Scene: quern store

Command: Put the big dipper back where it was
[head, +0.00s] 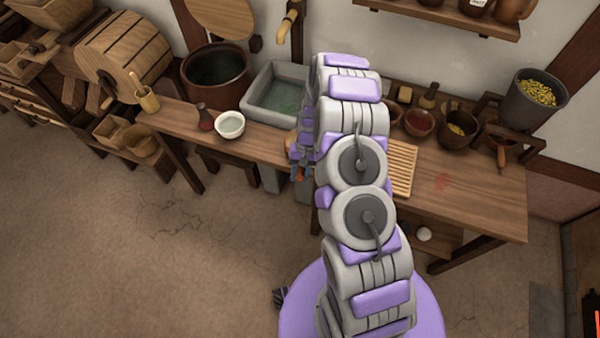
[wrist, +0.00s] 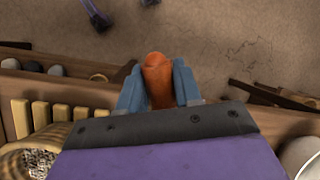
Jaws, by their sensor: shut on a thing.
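My gripper (head: 299,174) is at the front edge of the workbench, left of the slatted rack. In the wrist view its two blue fingers (wrist: 156,70) are shut on an orange-brown rounded piece. It looks like the handle of the big dipper (wrist: 157,84). Only this end shows clearly; the gripper body hides the rest, and I cannot see a bowl. In the head view my arm covers much of the bench behind the gripper.
The workbench (head: 480,205) holds a white bowl (head: 230,124), a small reddish jug (head: 204,116), a stone basin (head: 262,112), a slatted rack (head: 403,168) and brown bowls (head: 418,123). A grey bucket of yellow grain (head: 530,105) stands at right. Floor in front is clear.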

